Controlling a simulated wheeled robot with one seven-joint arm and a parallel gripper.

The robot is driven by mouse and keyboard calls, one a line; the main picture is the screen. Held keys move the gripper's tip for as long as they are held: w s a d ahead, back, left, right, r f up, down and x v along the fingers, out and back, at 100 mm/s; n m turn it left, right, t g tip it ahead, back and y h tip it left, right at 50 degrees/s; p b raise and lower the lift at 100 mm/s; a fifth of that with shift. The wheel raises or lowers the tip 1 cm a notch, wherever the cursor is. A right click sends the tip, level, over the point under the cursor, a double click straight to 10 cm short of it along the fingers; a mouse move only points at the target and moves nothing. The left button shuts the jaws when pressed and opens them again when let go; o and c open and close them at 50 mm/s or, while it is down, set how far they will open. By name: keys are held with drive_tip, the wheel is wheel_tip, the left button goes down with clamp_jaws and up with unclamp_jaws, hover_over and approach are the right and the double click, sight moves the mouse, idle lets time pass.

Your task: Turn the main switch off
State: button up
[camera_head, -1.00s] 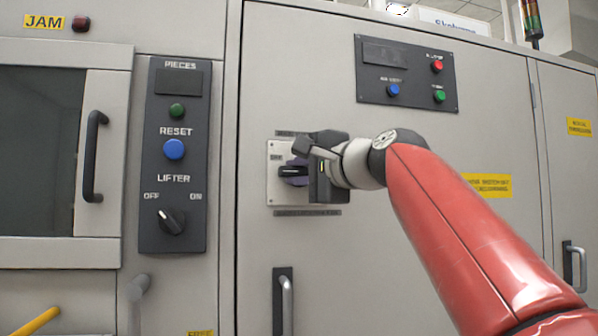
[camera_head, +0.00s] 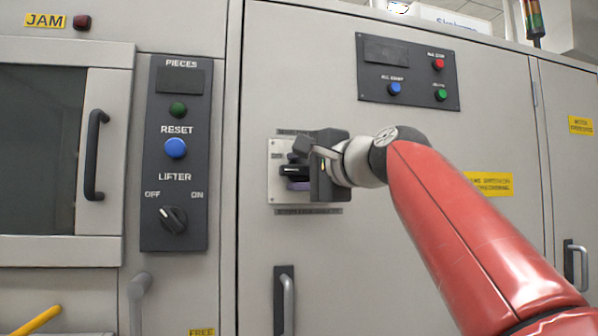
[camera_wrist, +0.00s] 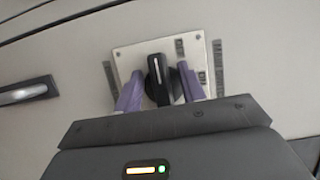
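The main switch is a black rotary handle (camera_head: 293,172) on a pale plate (camera_head: 277,190) on the grey cabinet door. The handle lies level in the head view, pointing left. In the wrist view, the handle (camera_wrist: 158,80) stands upright with its white mark near the top. My gripper (camera_wrist: 159,88) has its two purple fingers on either side of the handle, with narrow gaps showing. In the head view, my gripper (camera_head: 296,172) is at the plate, with one finger above and one below the handle. My gripper's body hides the plate's right part. The plate's small labels are hard to read.
A panel with a blue reset button (camera_head: 175,148) and a lifter knob (camera_head: 173,219) stands to the left. A button panel (camera_head: 408,73) is above right. Door handles (camera_head: 285,300) (camera_head: 575,265) stick out below and at right.

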drive_tip(key=b+v, duration=0.1)
drive_tip(key=v, duration=0.6)
drive_tip(key=shift+s+d+b, duration=0.2)
drive_tip(key=shift+s+b, duration=0.15)
drive_tip(key=shift+b, duration=0.05)
